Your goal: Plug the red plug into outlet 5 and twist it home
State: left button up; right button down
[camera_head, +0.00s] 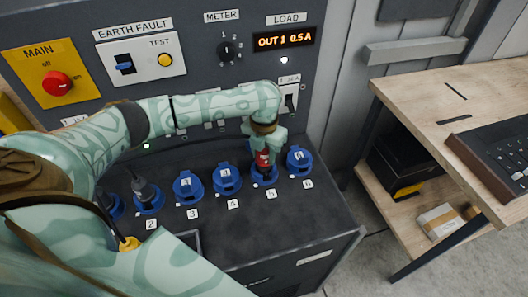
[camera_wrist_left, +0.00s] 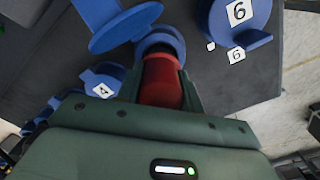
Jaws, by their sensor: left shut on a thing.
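My left gripper (camera_head: 264,146) reaches down over outlet 5, shut on the red plug (camera_head: 264,158). In the left wrist view the red plug (camera_wrist_left: 160,82) sits between the fingers, its front end at the round blue mouth of outlet 5 (camera_wrist_left: 158,42). The blue lid (camera_wrist_left: 122,24) of this outlet stands open beside it. In the head view the blue rim of outlet 5 (camera_head: 265,180) shows just under the plug. How deep the plug sits and how far it is turned cannot be told. My right gripper is not in view.
Outlet 6 (camera_head: 300,160), outlet 4 (camera_head: 227,179) and outlet 3 (camera_head: 188,187) have closed blue lids. Outlet 2 (camera_head: 148,198) holds a black plug. Behind stands a panel with a red main switch (camera_head: 57,83) and a display (camera_head: 285,40) reading "OUT 1 0.5A". A wooden bench (camera_head: 425,85) stands right.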

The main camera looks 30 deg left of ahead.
pick_arm(q)
jog(key=shift+f+b, duration=0.7)
jog(key=shift+f, duration=0.75)
dwell(0.5)
jog(key=shift+m, duration=0.5)
jog(key=shift+m+p, duration=0.3)
jog(key=shift+m, duration=0.6)
